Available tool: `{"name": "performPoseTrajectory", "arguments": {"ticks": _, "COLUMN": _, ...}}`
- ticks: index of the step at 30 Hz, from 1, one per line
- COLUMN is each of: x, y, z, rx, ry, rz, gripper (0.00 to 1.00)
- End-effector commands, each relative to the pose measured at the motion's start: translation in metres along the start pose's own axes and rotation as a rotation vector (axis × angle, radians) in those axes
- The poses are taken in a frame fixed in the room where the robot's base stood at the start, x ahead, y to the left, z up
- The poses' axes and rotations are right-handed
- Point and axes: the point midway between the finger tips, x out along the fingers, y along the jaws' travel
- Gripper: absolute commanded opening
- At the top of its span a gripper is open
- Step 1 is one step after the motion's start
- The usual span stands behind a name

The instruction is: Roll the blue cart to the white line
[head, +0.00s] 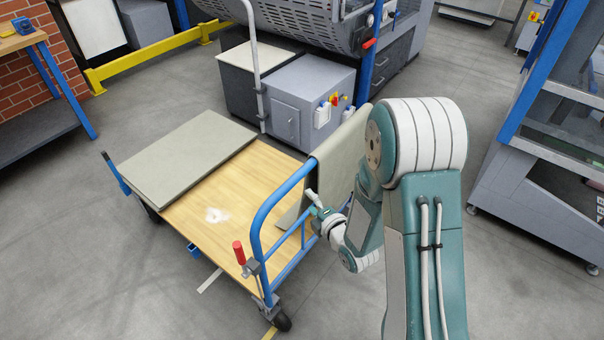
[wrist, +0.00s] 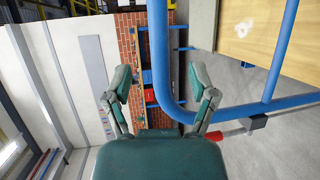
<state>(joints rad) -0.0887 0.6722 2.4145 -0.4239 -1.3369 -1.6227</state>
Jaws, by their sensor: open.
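The blue cart (head: 262,232) stands at the middle left of the head view, with a wooden deck and a blue tube handle on its right end. In the wrist view the handle (wrist: 158,45) runs down and bends to the right, in the space between my fingers as seen from there. My gripper (head: 314,205) is beside the handle in the head view; its spread fingers show in the wrist view (wrist: 160,82). I cannot tell whether they touch the tube. A short white line (head: 210,281) shows on the floor by the cart's near side, partly hidden by the cart.
A grey-green board (head: 190,152) lies on the deck, and a grey sheet (head: 342,140) hangs over the handle. A grey cabinet (head: 300,95) and a machine stand behind the cart. A workbench (head: 40,130) is at left. The floor at front left is clear.

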Motion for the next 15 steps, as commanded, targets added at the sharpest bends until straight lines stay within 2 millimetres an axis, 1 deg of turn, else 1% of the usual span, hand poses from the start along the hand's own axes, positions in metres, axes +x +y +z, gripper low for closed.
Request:
{"name": "performPoseTrajectory", "arguments": {"ticks": 2, "x": 0.004, "y": 0.000, "z": -0.001, "rx": -0.005, "ry": 0.003, "rz": 0.005, "gripper": 0.74}}
{"name": "performPoseTrajectory", "arguments": {"ticks": 5, "x": 0.016, "y": 0.000, "z": -0.001, "rx": -0.005, "ry": 0.004, "rz": 0.006, "gripper": 0.74}}
{"name": "performPoseTrajectory", "arguments": {"ticks": 15, "x": 0.078, "y": 0.000, "z": -0.001, "rx": -0.003, "ry": 0.003, "rz": 0.004, "gripper": 0.74}}
